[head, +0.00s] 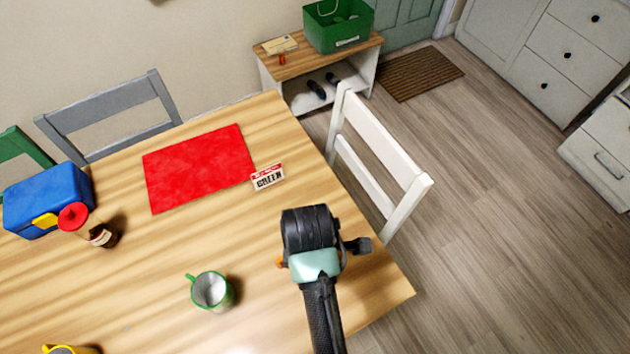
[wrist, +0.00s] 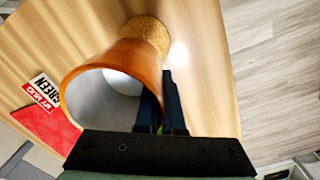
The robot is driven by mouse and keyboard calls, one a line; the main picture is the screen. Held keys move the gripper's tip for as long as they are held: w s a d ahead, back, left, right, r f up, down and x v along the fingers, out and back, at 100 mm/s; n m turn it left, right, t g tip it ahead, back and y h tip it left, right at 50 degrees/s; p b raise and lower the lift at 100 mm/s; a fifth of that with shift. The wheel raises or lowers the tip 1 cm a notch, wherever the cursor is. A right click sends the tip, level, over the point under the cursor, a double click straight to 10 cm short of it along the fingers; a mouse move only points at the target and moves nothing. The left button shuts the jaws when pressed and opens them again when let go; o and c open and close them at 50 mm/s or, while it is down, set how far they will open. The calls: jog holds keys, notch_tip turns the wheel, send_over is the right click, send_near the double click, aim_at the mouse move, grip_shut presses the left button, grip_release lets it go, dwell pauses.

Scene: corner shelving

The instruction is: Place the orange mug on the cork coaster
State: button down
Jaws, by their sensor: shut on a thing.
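The orange mug (wrist: 142,58) fills the middle of the wrist view, its open rim and pale inside turned toward the camera. My gripper (wrist: 163,100) is shut on it at the right side of its rim; I cannot tell whether it holds the wall or the handle. The cork coaster (wrist: 150,28) shows just past the mug's far end, partly covered by it. I cannot tell whether mug and coaster touch. In the head view my gripper (head: 312,228) is over the table's right part and hides the coaster and nearly all of the mug, leaving a small orange bit (head: 281,262).
A green mug (head: 211,291) stands left of my gripper, and a yellow mug (head: 66,350) is at the bottom edge. A red mat (head: 198,168), a small sign (head: 267,177), a bottle (head: 102,235) and a blue box (head: 45,200) are on the table. A white chair (head: 385,155) stands at its right edge.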

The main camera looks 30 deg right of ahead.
jog(key=shift+s+d+f+n, duration=0.1)
jog(key=shift+s+d+n, duration=0.15)
jog(key=shift+n, duration=0.25)
notch_tip(320, 180, down, 10)
jog(key=shift+r+b, duration=0.1)
jog(key=shift+b, duration=0.2)
jog(key=shift+f, duration=0.2)
jog(key=c, duration=1)
grip_release()
jog(key=shift+c, duration=0.2)
notch_tip(320, 180, up, 12)
jog(key=p, duration=0.1)
jog(key=shift+r, duration=0.2)
jog(key=shift+s, duration=0.1)
